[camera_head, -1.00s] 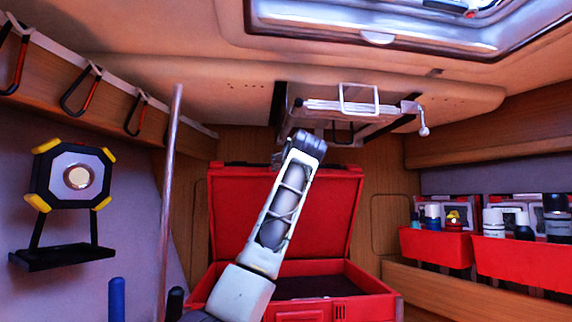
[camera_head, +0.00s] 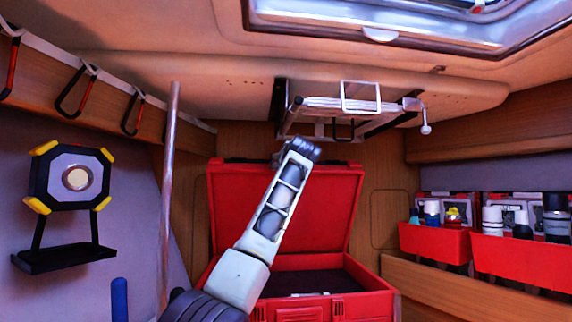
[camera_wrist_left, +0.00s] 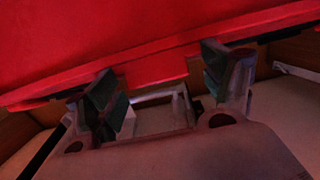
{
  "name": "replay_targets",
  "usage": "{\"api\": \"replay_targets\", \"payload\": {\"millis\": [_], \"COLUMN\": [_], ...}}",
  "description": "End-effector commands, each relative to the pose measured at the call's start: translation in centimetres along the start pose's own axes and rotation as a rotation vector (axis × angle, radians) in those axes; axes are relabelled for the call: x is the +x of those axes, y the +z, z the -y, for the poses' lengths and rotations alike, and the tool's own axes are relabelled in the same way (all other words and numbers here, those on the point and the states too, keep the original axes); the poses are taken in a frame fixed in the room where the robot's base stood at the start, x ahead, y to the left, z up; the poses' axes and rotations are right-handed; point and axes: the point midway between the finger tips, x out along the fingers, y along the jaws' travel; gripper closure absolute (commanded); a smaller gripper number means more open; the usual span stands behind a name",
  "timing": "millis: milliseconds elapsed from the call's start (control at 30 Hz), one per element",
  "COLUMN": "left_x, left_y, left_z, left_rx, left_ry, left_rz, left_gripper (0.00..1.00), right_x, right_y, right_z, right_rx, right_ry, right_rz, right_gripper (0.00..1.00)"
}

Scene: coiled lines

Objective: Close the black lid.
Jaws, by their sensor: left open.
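I see no black lid; the open lid (camera_head: 325,215) in the head view is red, with dark parts along its top edge. It stands nearly upright at the back of a red case (camera_head: 365,305) with a dark interior. My left arm reaches up in front of the lid, and its end is near the lid's top edge; the fingers are hidden there. In the left wrist view my left gripper (camera_wrist_left: 160,72) is open, with its two fingers apart at the edge of the red lid (camera_wrist_left: 90,40). I cannot tell whether they touch it. My right gripper is not in view.
A metal folding rack (camera_head: 350,105) hangs above the lid. A metal pole (camera_head: 169,200) and a lamp on a stand (camera_head: 76,180) are at the left. Red bins (camera_head: 435,243) with bottles stand at the right. An overhead hatch (camera_head: 400,35) is above.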

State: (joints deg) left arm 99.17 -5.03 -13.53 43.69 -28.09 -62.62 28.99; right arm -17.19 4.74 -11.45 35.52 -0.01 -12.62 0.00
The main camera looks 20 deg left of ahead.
Motion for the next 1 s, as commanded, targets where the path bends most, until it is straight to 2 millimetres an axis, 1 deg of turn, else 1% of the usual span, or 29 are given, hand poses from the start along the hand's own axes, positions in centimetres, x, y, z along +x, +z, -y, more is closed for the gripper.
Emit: {"api": "replay_targets", "payload": {"millis": [67, 167, 567, 600, 833, 1000], "left_x": [0.0, 0.0, 0.02, 0.02, -0.04, -0.28], "left_y": [0.02, 0.02, 0.02, 0.02, 0.1, 0.32], "left_z": [0.01, 0.02, 0.1, 0.1, 0.15, 0.17], "left_rx": [0.0, 0.0, 0.0, 0.0, 0.0, 0.001], "left_ry": [0.0, 0.0, -0.001, -0.002, -0.002, -0.003], "left_rz": [0.0, 0.0, 0.0, 0.0, -0.002, -0.009], "left_gripper": [0.18, 0.29, 0.81, 0.82, 0.82, 0.82], "right_x": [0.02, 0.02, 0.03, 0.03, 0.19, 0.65], "right_y": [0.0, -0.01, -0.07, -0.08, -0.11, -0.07], "right_z": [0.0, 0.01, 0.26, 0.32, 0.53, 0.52], "right_rx": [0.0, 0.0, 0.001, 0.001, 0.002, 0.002], "right_ry": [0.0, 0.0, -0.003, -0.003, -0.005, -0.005], "right_rz": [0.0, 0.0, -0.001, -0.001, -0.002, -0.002], "right_gripper": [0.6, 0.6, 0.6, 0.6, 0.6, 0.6]}}
